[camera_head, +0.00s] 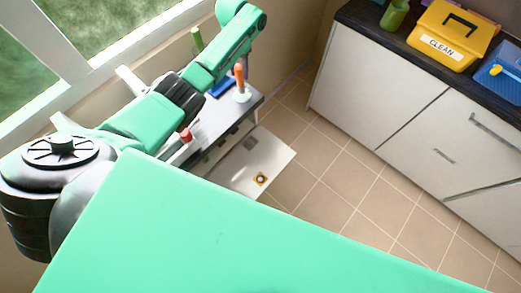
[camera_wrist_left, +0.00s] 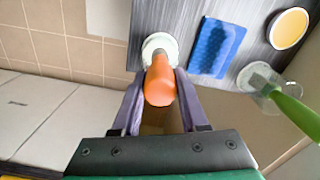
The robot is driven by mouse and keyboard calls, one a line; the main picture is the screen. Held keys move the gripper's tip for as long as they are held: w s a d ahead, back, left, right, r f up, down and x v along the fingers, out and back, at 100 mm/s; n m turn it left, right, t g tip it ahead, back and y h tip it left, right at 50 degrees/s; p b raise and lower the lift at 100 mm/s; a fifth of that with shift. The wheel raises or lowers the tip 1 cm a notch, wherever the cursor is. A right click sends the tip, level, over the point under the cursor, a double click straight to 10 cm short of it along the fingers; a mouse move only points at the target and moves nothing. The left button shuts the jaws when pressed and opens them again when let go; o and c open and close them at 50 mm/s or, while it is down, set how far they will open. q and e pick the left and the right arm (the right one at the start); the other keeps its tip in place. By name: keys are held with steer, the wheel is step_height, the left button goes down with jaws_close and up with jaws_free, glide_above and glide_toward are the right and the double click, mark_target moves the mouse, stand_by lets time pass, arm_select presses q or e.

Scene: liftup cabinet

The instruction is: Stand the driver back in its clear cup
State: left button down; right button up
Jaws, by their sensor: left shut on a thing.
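The driver has an orange handle (camera_head: 239,75) and stands upright at the right end of the grey shelf. In the left wrist view, my left gripper (camera_wrist_left: 159,92) is shut on the orange handle (camera_wrist_left: 160,84), one finger on each side. A pale round cup (camera_head: 241,95) is directly under the driver. Its rim (camera_wrist_left: 150,43) shows around the handle's far end in the wrist view. The shaft is largely hidden, and I cannot tell whether its tip is inside the cup or how deep. My right gripper is not in view.
Beside the driver lies a blue sponge-like block (camera_wrist_left: 216,47). Beyond it are a yellow round dish (camera_wrist_left: 288,28) and a clear cup (camera_wrist_left: 258,78) with a green-handled tool (camera_wrist_left: 297,114). Tiled floor (camera_head: 330,190) separates the shelf from a counter with a yellow CLEAN box (camera_head: 450,38).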

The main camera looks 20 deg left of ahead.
arm_select(q)
steer(key=shift+f+b, duration=0.45)
steer(key=shift+f, duration=0.5)
steer(key=shift+c, duration=1.8)
jaws_free()
steer(key=shift+r, duration=0.1)
step_height(320, 180, up, 12)
steer(key=shift+f+b, duration=0.1)
steer(key=shift+b, duration=1.1)
step_height(320, 180, up, 3)
steer(key=p, duration=0.2)
steer(key=shift+s+f+p, duration=0.1)
steer(key=shift+f+p, duration=0.05)
steer(key=shift+p, duration=0.25)
steer(key=shift+f, duration=0.1)
